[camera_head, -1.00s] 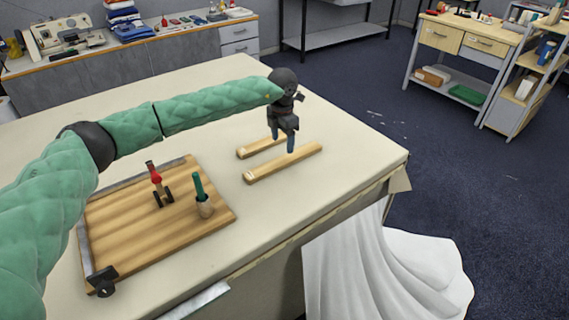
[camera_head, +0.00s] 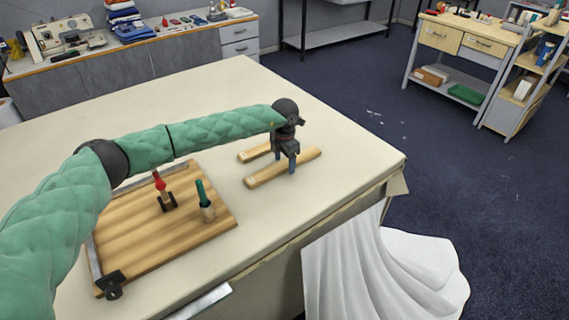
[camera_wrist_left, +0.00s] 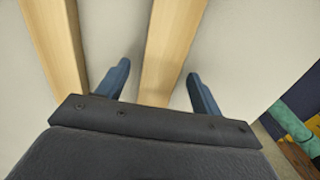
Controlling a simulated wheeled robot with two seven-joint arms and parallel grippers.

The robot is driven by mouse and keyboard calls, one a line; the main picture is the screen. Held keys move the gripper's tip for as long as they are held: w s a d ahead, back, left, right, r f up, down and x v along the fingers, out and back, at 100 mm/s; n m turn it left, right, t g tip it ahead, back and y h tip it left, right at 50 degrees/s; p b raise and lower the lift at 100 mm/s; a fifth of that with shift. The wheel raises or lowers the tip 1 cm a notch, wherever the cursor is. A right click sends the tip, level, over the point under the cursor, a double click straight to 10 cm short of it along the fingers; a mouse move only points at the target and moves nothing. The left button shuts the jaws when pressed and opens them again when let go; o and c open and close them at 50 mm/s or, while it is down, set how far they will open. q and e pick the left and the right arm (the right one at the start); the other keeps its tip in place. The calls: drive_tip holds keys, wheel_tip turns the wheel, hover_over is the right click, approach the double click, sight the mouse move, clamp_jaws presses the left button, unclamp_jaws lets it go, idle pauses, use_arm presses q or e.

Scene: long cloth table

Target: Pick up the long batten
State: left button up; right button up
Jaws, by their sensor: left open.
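The long batten (camera_head: 263,177), a pale wooden strip, lies on the cloth table. A shorter batten (camera_head: 250,154) lies beside it, on its far left side. My left gripper (camera_head: 285,164) points down over the long batten, open and empty. In the left wrist view, the long batten (camera_wrist_left: 172,45) runs between the two blue fingers of the gripper (camera_wrist_left: 158,70), with a gap on each side. The shorter batten (camera_wrist_left: 55,40) is outside the left finger. How far down the fingertips reach beside the batten is hard to tell. My right gripper is not in view.
A wooden board (camera_head: 140,245) with a red-handled tool (camera_head: 160,183) and a green-handled tool in a holder (camera_head: 204,200) lies at the left front of the table (camera_head: 320,200). The table's right edge is beyond the battens. White cloth (camera_head: 375,265) hangs in front.

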use_arm(q)
drive_tip(key=shift+f, duration=0.2)
drive_tip(key=c, duration=1.2)
drive_tip(key=shift+o, duration=0.2)
drive_tip(key=shift+r, duration=0.1)
